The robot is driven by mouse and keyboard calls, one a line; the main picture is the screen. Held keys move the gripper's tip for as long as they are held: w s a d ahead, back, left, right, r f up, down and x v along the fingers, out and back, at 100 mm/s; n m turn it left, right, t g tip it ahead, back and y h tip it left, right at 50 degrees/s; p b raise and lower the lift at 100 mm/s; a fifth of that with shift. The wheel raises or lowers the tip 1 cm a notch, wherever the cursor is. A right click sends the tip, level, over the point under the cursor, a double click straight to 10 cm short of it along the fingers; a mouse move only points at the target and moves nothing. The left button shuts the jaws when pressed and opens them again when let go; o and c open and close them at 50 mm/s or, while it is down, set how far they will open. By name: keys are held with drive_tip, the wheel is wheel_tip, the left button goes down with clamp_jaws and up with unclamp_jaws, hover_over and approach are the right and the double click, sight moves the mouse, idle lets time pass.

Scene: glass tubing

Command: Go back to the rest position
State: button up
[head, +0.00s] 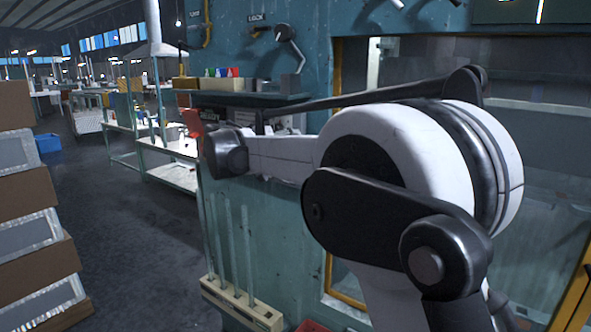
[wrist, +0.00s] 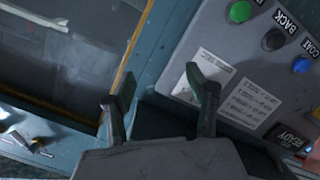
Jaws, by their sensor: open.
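My gripper (wrist: 160,100) is in the wrist view, with its two dark fingers spread apart and nothing between them. It is in front of a teal machine face, between a window with a yellow edge (wrist: 132,55) on the left and a grey control panel (wrist: 215,60) on the right. I cannot tell how far the fingertips are from the panel. In the head view my white and black arm fills the middle and right, and the gripper itself cannot be made out.
The panel has a green button (wrist: 240,11), a black button (wrist: 273,40) and a blue button (wrist: 301,65). A wooden rack (head: 240,305) holds several glass tubes beside the teal machine (head: 262,215). Stacked boxes (head: 30,190) stand left; the floor (head: 125,220) between is clear.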

drive_tip(key=s+d+f+g+y+b, duration=0.15)
drive_tip(key=s+d+f, duration=0.25)
drive_tip(key=s+d, duration=0.65)
drive_tip(key=s+d+f+g+y+b, duration=0.1)
drive_tip(key=s+d+f+g+y, duration=0.15)
drive_tip(key=s+d, duration=0.8)
drive_tip(key=s+d+f+y, duration=0.1)
drive_tip(key=s+f+y, duration=0.1)
drive_tip(key=s+f, duration=0.4)
drive_tip(key=s+d+f+g+y+b, duration=0.1)
drive_tip(key=s+f, duration=0.6)
drive_tip(key=s, duration=0.6)
drive_tip(key=s+d+f+y+b, duration=0.1)
drive_tip(key=s+f+y, duration=0.1)
drive_tip(key=s+f, duration=0.4)
drive_tip(key=s, duration=0.3)
drive_tip(key=shift+s+d+f+y, duration=0.2)
drive_tip(key=shift+s+f+y, duration=0.1)
drive_tip(key=shift+s, duration=0.1)
